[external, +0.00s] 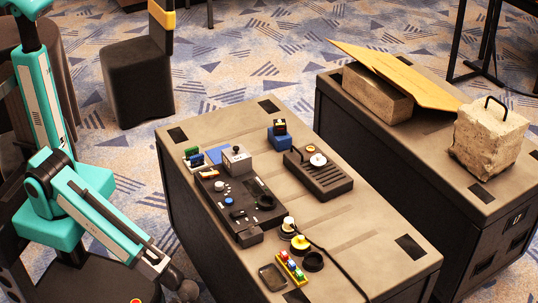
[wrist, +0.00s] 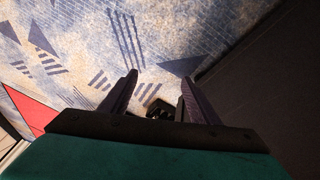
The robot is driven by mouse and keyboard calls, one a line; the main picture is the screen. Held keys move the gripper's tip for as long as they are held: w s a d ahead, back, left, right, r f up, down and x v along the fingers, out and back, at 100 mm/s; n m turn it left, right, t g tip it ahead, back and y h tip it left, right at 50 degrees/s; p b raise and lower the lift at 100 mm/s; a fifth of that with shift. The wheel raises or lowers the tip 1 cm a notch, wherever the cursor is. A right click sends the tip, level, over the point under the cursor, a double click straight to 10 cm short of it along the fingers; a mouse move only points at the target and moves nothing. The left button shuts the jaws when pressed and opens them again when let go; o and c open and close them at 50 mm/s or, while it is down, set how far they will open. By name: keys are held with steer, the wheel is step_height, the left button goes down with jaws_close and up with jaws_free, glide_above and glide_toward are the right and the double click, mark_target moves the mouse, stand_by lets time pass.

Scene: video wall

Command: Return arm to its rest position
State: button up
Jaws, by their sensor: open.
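My teal arm stands at the left of the external view, folded down with its forearm sloping to the lower right. My gripper (external: 184,290) is low at the bottom of that view, left of the near dark case (external: 352,232) and apart from its top. In the wrist view my gripper (wrist: 159,80) shows two dark fingers spread apart. Nothing is between them except floor and a small dark object lower down that I cannot make out.
On the near case are a black control box (external: 262,214), a black device (external: 322,180), a blue block (external: 279,138) and small knobs. A second case (external: 455,160) bears stone blocks and a yellow board (external: 400,77). A dark stool (external: 137,85) stands behind. Patterned carpet (external: 215,75) is open between.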

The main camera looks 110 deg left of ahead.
steer(key=s+a+f+n+g+y, duration=0.1)
steer(key=s+a, duration=0.3)
steer(key=s, duration=0.5)
steer(key=s+a+f+n+g+y, duration=0.1)
steer(key=s+a+g, duration=0.3)
steer(key=s, duration=0.6)
steer(key=s+a+f+n+g+p, duration=0.1)
steer(key=s+a+f+n+g, duration=0.1)
steer(key=s+a, duration=0.3)
steer(key=s, duration=0.4)
steer(key=shift+s+g+y, duration=0.25)
steer(key=shift+g+y, duration=0.15)
steer(key=shift+a, duration=0.1)
